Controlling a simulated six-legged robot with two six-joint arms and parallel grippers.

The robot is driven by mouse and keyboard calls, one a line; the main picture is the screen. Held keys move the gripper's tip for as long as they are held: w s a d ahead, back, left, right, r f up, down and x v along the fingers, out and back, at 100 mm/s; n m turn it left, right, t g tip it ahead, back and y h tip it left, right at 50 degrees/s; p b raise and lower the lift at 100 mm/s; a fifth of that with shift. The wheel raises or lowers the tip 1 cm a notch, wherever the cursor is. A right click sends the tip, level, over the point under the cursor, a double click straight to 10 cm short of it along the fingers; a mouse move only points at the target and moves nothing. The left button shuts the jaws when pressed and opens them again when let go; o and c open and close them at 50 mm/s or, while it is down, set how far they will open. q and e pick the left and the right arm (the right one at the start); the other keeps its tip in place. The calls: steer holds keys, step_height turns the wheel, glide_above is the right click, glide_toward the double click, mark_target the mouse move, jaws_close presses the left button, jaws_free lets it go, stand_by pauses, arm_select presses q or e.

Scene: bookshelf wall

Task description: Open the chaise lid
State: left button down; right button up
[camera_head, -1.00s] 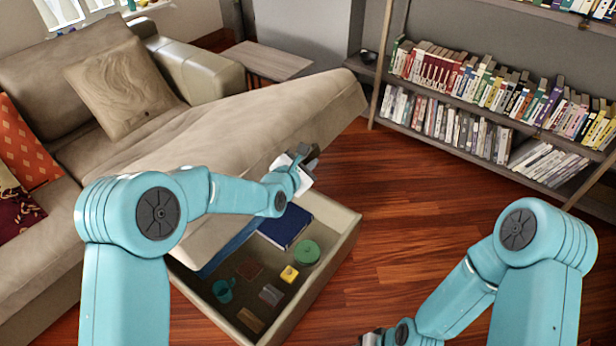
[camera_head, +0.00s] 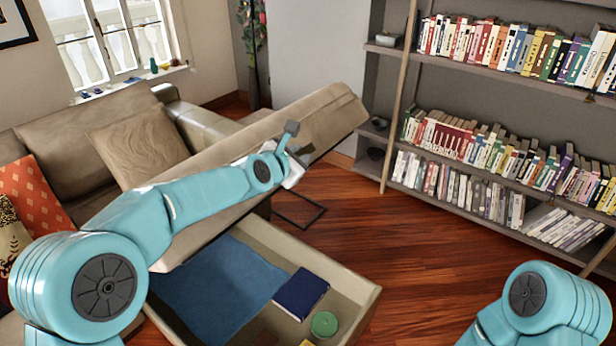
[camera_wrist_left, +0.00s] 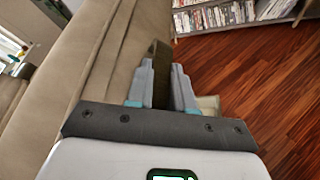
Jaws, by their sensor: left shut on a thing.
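The beige chaise lid (camera_head: 310,122) is raised and steeply tilted above the open storage box (camera_head: 350,290). In the left wrist view the lid (camera_wrist_left: 85,70) fills the left side. My left gripper (camera_head: 291,150) is at the lid's outer edge, shut on a dark strap-like tab (camera_wrist_left: 160,72) that shows between the fingers in the wrist view. How the tab joins the lid is hidden. My right arm (camera_head: 530,305) is at the lower right; its gripper is out of the frame.
The box holds a blue cloth (camera_head: 222,285), a dark blue book (camera_head: 301,293) and a green round object (camera_head: 324,324). The sofa with a tan cushion (camera_head: 140,148) stands behind left. A bookshelf (camera_head: 470,190) is at right.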

arm_select(q)
steer(key=shift+w+a+r+p, duration=0.1)
steer(key=shift+w+a+r, duration=0.25)
steer(key=shift+a+r, duration=0.35)
steer(key=shift+w+a+r+p, duration=0.1)
steer(key=shift+w+a+r, duration=0.3)
steer(key=shift+r, duration=0.55)
steer(key=shift+w+a+r+p, duration=0.1)
steer(key=shift+w+a+r, duration=0.25)
steer(key=shift+a+r, duration=0.35)
steer(key=shift+d+r, duration=0.15)
steer(key=c, duration=1.4)
jaws_free()
steer(key=shift+s+r, duration=0.1)
